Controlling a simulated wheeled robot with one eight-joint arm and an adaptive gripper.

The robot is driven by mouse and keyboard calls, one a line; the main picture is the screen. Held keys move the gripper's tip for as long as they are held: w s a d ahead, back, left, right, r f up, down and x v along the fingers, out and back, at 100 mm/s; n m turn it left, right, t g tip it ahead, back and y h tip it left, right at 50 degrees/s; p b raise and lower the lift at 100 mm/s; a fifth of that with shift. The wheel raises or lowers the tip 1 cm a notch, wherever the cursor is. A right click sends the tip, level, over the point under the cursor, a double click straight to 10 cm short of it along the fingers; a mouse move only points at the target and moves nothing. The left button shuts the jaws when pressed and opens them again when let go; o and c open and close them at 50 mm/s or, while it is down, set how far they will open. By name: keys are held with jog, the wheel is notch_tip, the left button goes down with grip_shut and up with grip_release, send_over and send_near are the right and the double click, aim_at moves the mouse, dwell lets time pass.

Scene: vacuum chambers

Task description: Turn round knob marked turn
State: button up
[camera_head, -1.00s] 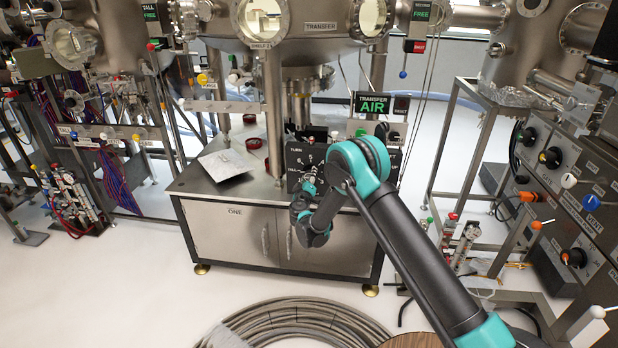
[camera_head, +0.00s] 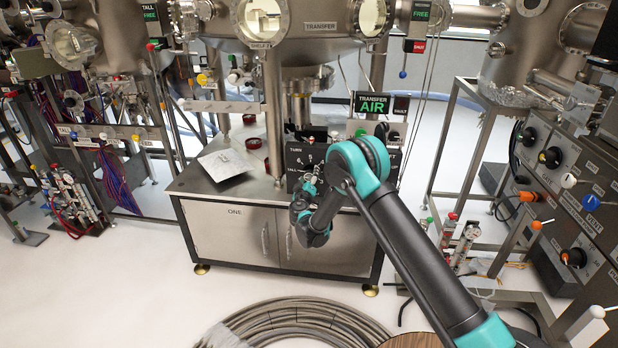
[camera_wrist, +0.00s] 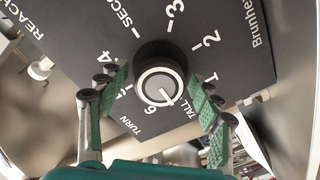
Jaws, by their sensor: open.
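The round knob (camera_wrist: 158,84) sits on a dark panel, with numbers around it and the words TURN and TALL beside it in the wrist view. It has a black body and a pale cap with a pointer line toward the lower right. My gripper (camera_wrist: 161,92) is open, one green-padded finger on each side of the knob; I cannot tell whether the pads touch it. In the head view my gripper (camera_head: 311,178) is in front of the dark panel (camera_head: 295,153), and my arm hides part of the panel's right side.
The panel stands on a metal cabinet (camera_head: 232,232) marked ONE, with a tilted plate (camera_head: 226,164) at left. A TRANSFER AIR sign (camera_head: 371,112) stands above the panel. Coiled hose (camera_head: 300,315) lies on the floor in front. Another control panel (camera_head: 575,185) stands at the right.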

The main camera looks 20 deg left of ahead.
jog(key=v, duration=1.2)
dwell(1.5)
